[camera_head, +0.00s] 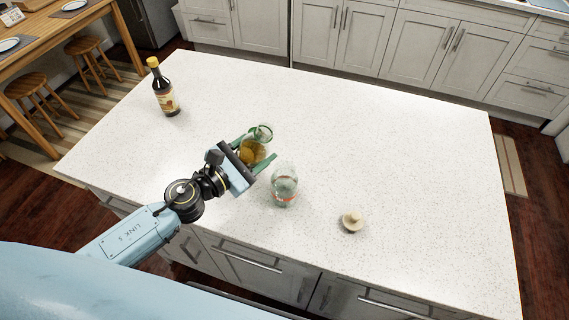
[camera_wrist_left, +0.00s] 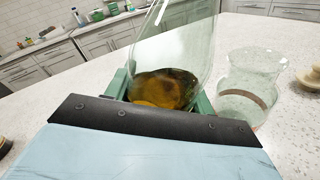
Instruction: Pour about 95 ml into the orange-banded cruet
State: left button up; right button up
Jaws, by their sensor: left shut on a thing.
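My left gripper (camera_head: 258,161) is shut around a clear glass vessel (camera_head: 253,151) with an amber-brown liquid in its lower part. The vessel also shows in the left wrist view (camera_wrist_left: 180,45), and it is tilted, its green-tinted mouth leaning up and right in the head view. The cruet (camera_head: 284,187), clear glass with an orange-red band, stands upright on the counter just right of my gripper. It also shows in the left wrist view (camera_wrist_left: 247,85). No amber liquid shows in the cruet, and no stream shows between the two. My right gripper is not in view.
A round cream stopper (camera_head: 352,221) lies on the white counter (camera_head: 400,150) right of the cruet. A dark bottle (camera_head: 163,90) with a yellow cap stands at the back left. The counter's right and far parts are clear.

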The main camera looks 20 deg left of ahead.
aim_at(246, 137)
pick_arm(q)
jog(key=shift+m+p, duration=0.5)
jog(key=shift+m, duration=0.7)
jog(key=m, duration=0.1)
jog(key=a+f+m+y, duration=0.1)
jog(key=shift+w+a+m, duration=0.2)
jog(key=shift+w+m, duration=0.05)
jog(key=shift+m, duration=0.15)
jog(key=shift+w+a+r+m+p, duration=0.1)
jog(key=shift+a+r+m+p, duration=0.15)
jog(key=shift+r+m+p, duration=0.5)
jog(key=shift+w+a+r+m+y+p, duration=0.1)
jog(key=shift+a+r+m+y+p, duration=0.1)
jog(key=shift+r+m+p, duration=0.45)
jog(key=shift+a+r+m+y+p, duration=0.15)
jog(key=shift+r+p, duration=0.25)
jog(key=shift+p, duration=0.55)
jog(key=shift+r+m+p, duration=0.45)
jog(key=shift+p, duration=0.25)
jog(key=shift+r+m+y+p, duration=0.25)
jog(key=shift+r+m+p, duration=0.6)
jog(key=shift+p, duration=0.6)
jog(key=shift+w+a+r, duration=0.15)
jog(key=shift+w+a, duration=0.05)
jog(key=shift+a, duration=0.2)
jog(key=shift+r+m+p, duration=0.35)
jog(key=shift+p, duration=0.45)
dwell(0.5)
